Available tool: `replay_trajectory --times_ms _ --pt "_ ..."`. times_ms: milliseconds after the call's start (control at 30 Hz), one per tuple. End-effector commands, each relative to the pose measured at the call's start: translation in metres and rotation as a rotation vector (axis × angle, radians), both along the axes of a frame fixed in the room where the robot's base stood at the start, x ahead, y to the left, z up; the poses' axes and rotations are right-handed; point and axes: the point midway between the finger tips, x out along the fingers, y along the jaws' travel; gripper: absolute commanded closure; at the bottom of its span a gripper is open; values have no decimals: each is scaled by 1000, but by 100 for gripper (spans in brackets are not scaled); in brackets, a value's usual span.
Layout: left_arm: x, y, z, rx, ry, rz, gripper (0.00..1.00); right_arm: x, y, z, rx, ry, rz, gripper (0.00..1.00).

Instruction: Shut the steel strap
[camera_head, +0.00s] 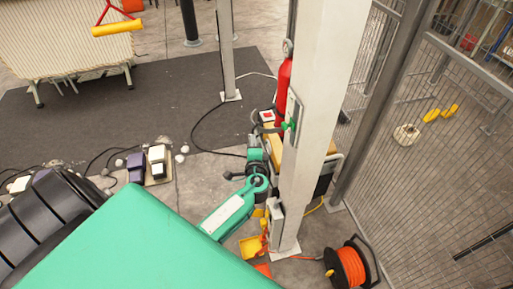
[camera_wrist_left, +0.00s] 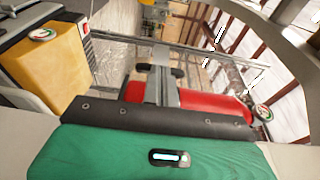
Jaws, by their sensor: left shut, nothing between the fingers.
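My left gripper (camera_head: 266,129) is at the end of the teal arm, low beside the red cylinder (camera_head: 284,78), which looks like a fire extinguisher, at the pale post. In the left wrist view its fingers (camera_wrist_left: 160,72) are together and empty. They point across the red cylinder (camera_wrist_left: 215,103), which shows on both sides of them. I cannot make out the steel strap with certainty in either view; the gripper covers part of the cylinder. My right gripper is not in view.
The pale post (camera_head: 318,100) stands right of the arm, with a mesh fence (camera_head: 440,150) beyond. An orange cable reel (camera_head: 350,266) sits on the floor by the post's foot. A yellow box (camera_wrist_left: 45,65) is at left in the wrist view. A dark mat (camera_head: 120,115) lies behind.

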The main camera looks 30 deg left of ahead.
Motion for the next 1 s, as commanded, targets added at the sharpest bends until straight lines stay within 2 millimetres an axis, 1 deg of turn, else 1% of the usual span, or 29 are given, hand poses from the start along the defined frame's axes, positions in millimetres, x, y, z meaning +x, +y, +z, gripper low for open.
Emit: replay_trajectory --times_ms 33,100,267,500,700,1000 --pt "2 7 -3 6 -1 -43 100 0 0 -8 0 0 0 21" --pt "6 14 -3 7 -1 -109 100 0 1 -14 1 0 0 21" --pt "17 28 -4 8 0 -262 100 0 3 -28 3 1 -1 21" --pt "38 47 -3 7 -1 -488 100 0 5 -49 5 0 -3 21" --pt "57 59 -4 7 0 -677 100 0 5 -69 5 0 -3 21" --pt "87 68 -3 5 0 -938 100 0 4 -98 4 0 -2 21"
